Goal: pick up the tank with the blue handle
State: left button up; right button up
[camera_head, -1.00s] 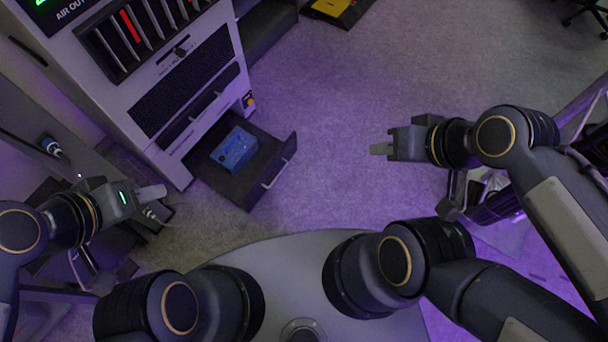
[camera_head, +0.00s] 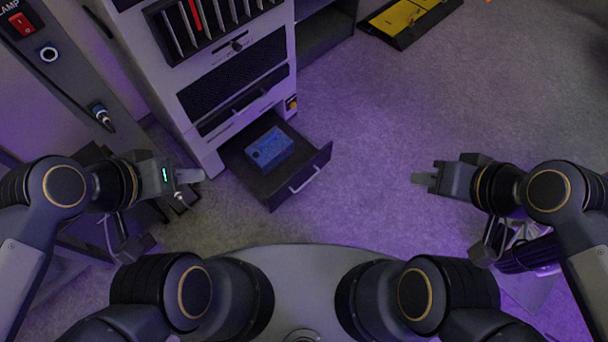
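I cannot make out a tank with a blue handle in this view. My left gripper (camera_head: 190,175) is at the left, in front of the grey cabinet and left of its open drawer. My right gripper (camera_head: 424,180) is at the right above bare floor, pointing left. Both grippers' fingers are seen edge-on, so their opening cannot be told. No object shows between the fingers of either. A dark ribbed object (camera_head: 530,256) lit purple is partly hidden below my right forearm; I cannot tell what it is.
A grey cabinet (camera_head: 187,108) stands at the upper left. Its low drawer (camera_head: 304,182) is pulled out and holds a blue box (camera_head: 270,148). A yellow and black floor piece (camera_head: 403,18) lies at the top. The carpet (camera_head: 370,110) between is clear.

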aim_at(267, 151)
jog(key=i+l, duration=0.15)
jog(key=i, duration=0.25)
jog(key=i+l, duration=0.1)
jog(key=i, duration=0.25)
jog(key=u, duration=2.1)
